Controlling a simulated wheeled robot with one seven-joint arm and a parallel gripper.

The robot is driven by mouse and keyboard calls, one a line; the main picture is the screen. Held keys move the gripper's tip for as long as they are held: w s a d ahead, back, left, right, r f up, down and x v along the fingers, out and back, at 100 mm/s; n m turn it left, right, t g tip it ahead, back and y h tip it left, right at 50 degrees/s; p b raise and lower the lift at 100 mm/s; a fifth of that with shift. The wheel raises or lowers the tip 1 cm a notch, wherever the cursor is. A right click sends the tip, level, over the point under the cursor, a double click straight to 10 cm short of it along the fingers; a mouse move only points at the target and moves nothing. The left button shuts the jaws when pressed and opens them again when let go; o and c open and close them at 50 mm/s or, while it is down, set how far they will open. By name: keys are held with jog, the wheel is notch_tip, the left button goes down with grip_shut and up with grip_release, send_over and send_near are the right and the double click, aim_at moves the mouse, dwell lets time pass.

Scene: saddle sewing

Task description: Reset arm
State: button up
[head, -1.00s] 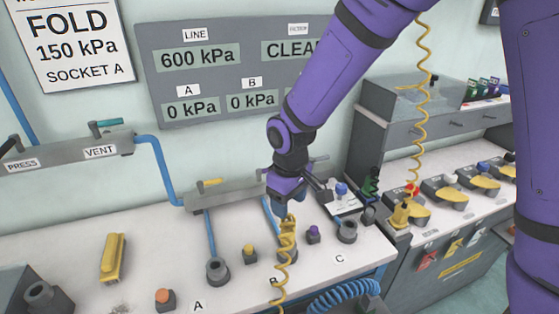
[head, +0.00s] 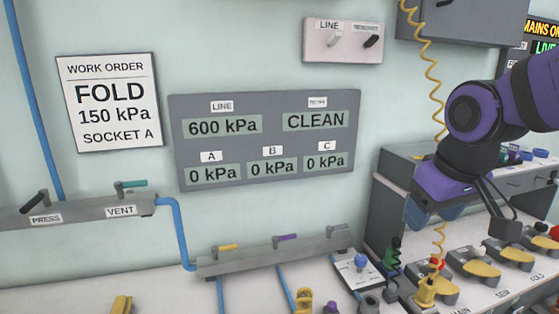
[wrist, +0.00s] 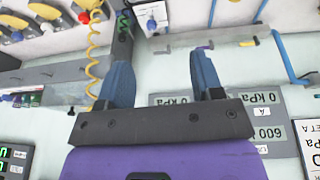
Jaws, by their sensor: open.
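My gripper (head: 436,213) is raised at the right in the head view, in front of the wall and above the bench at the right. Its two blue fingers point down there. In the wrist view my gripper (wrist: 160,72) shows its blue fingers spread wide apart, with nothing between them. The purple arm comes in from the right edge of the head view and bends at a dark joint.
A grey display panel (head: 265,175) and the work order sign (head: 110,102) are on the wall. A valve rail (head: 270,254) runs below them. A coiled yellow hose (head: 432,75) hangs behind my gripper. Yellow-topped pedals (head: 480,269) stand on the right bench.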

jog(key=s+d+r+m+t, duration=0.1)
jog(key=s+d+r+m, duration=0.2)
jog(key=s+d, duration=0.3)
jog(key=s+r, duration=0.1)
jog(key=s, duration=0.3)
jog(key=shift+t, duration=0.4)
